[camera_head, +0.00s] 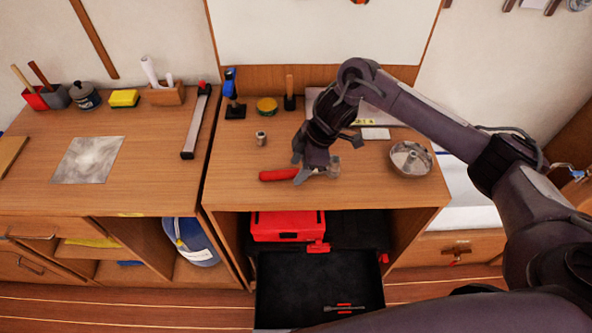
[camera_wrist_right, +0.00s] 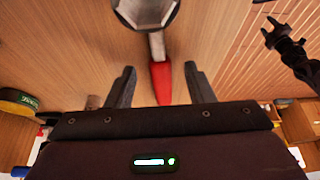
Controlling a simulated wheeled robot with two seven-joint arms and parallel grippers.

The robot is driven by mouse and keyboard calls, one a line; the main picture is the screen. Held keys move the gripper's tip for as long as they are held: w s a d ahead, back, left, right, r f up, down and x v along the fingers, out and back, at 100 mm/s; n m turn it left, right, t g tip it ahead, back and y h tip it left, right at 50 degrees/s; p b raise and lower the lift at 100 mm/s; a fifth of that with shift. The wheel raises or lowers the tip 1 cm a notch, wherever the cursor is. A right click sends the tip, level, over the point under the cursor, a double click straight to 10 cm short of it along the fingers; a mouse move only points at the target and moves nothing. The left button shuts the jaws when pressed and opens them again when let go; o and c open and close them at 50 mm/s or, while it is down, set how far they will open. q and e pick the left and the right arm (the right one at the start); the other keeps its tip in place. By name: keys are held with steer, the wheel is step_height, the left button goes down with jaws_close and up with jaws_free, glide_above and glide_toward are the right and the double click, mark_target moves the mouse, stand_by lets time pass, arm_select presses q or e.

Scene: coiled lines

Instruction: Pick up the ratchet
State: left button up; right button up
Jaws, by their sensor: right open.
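The ratchet (camera_head: 277,175) lies on the wooden worktop, its red handle pointing left in the head view. Its metal part lies partly behind my right gripper. In the right wrist view the red handle (camera_wrist_right: 161,84) lies between the two fingers, with the metal shaft and broad polygonal head beyond it at the top edge. My right gripper (camera_head: 318,174) is open over the ratchet. Its spread fingers also show in the wrist view (camera_wrist_right: 160,86); I cannot tell if they touch it. A dark forked shape at the wrist view's upper right looks like my left gripper (camera_wrist_right: 279,37).
A metal round pan (camera_head: 410,158) stands right of the gripper. A small metal cylinder (camera_head: 261,138), a yellow tape roll (camera_head: 266,104) and a blue-topped tool (camera_head: 232,95) stand behind. Below, an open black drawer (camera_head: 285,300) and a red case (camera_head: 287,226) show.

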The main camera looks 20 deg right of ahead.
steer(key=shift+a+f, duration=0.15)
steer(key=shift+f, duration=0.2)
steer(key=shift+c, duration=0.5)
steer(key=c, duration=0.9)
steer(key=shift+r, duration=0.1)
jaws_close()
steer(key=shift+w, duration=0.1)
